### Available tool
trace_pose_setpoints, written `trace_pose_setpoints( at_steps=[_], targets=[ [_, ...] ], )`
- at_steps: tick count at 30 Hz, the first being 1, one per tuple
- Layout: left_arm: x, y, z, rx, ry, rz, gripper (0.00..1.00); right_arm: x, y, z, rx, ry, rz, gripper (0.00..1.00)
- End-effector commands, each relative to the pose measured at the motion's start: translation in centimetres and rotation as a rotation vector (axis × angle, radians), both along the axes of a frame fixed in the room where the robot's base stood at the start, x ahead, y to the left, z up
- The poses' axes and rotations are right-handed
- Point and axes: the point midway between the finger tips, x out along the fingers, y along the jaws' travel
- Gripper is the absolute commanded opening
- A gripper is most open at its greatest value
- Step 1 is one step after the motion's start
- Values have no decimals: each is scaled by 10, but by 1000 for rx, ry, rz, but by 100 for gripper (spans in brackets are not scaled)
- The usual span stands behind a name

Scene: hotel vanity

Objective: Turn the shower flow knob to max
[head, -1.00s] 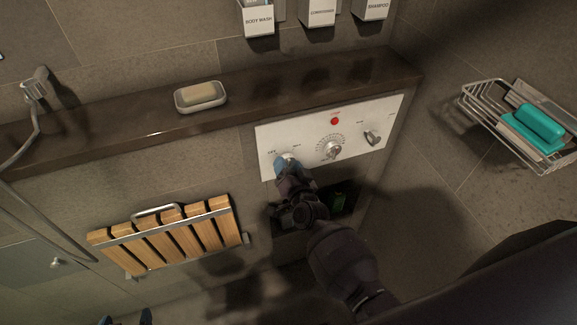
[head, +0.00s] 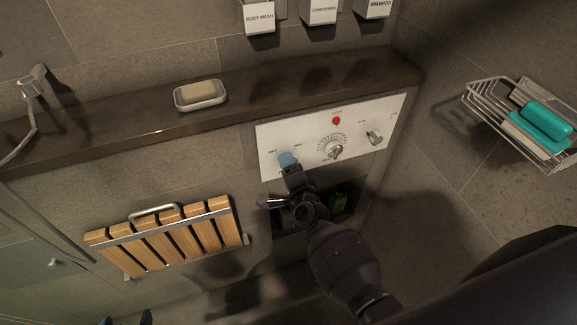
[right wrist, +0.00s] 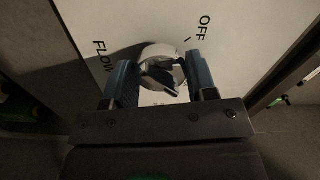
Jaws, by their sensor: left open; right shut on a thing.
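The white control panel (head: 355,132) is set in the wall below the dark ledge. Its flow knob (right wrist: 158,52) is a round metal knob, seen in the right wrist view between printed FLOW at left and OFF at upper right. My right gripper (head: 288,160) is shut on this knob, with one blue finger on each side, as the right wrist view (right wrist: 160,82) shows. In the head view the gripper hides the knob. My left gripper (head: 127,319) is open and empty at the bottom edge, with only its blue fingertips showing.
The panel also has a middle dial (head: 334,149), a right knob (head: 374,138) and a red button (head: 336,121). A soap dish (head: 201,104) sits on the ledge (head: 120,128). A slatted wooden seat (head: 170,238) is at left, a wire basket (head: 485,105) at right.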

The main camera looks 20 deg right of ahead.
Motion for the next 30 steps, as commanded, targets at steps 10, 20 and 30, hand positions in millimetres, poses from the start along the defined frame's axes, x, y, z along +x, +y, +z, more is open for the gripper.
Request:
trace_pose_setpoints(
  at_steps=[10, 20, 30],
  targets=[
    [-3, 0, -2, 0, 6, 2, 78, 0, 0, 0, 33, 2, 1, 28],
    [-6, 1, -3, 0, 11, 4, 78, 0, 0, 0, 32, 2, 0, 66],
    [-3, 0, -2, 0, 7, 2, 78, -1, 0, 0, 30, 1, 0, 78]
  ],
)
